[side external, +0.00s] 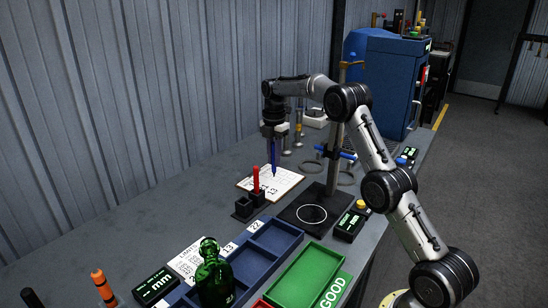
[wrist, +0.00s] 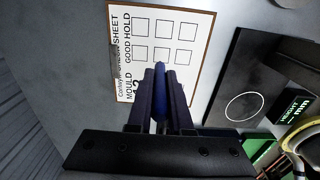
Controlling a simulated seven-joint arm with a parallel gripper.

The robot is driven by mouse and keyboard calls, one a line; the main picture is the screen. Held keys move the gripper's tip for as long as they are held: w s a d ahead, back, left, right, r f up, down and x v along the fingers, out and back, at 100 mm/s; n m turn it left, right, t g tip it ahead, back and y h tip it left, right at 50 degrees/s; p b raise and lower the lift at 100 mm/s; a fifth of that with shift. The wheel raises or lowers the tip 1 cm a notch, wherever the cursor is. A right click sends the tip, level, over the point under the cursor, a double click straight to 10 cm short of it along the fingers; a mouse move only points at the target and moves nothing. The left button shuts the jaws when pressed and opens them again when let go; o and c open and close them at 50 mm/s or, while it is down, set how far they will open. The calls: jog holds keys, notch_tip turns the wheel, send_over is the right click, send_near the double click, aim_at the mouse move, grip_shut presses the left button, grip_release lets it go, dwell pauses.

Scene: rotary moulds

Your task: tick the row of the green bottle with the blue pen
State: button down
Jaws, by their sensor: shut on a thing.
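My gripper (side external: 273,138) is shut on the blue pen (side external: 274,160), which points down over the sheet (side external: 287,181). In the wrist view the blue pen (wrist: 160,103) shows between the fingers, in front of the sheet (wrist: 190,73). The sheet has columns of empty-looking boxes and the words GOOD, HOLD and MOULD; part of it is hidden by my gripper. I cannot tell whether the pen tip touches the paper. The green bottle (side external: 213,275) stands upright at the front, by the blue tray.
A red pen (side external: 256,179) stands in a black holder (side external: 243,207) beside the sheet. A black plate with a white ring (side external: 311,214) and a post lies to the right. A blue divided tray (side external: 262,255) and a green GOOD tray (side external: 306,277) are in front.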

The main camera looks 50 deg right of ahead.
jog(key=shift+f, duration=0.5)
dwell(0.7)
jog(key=shift+s+d, duration=0.25)
jog(key=shift+s, duration=0.15)
dwell(1.0)
jog(key=shift+w+d, duration=0.45)
jog(key=shift+w, duration=0.2)
dwell(1.4)
jog(key=shift+r, duration=3)
jog(key=shift+a, duration=0.1)
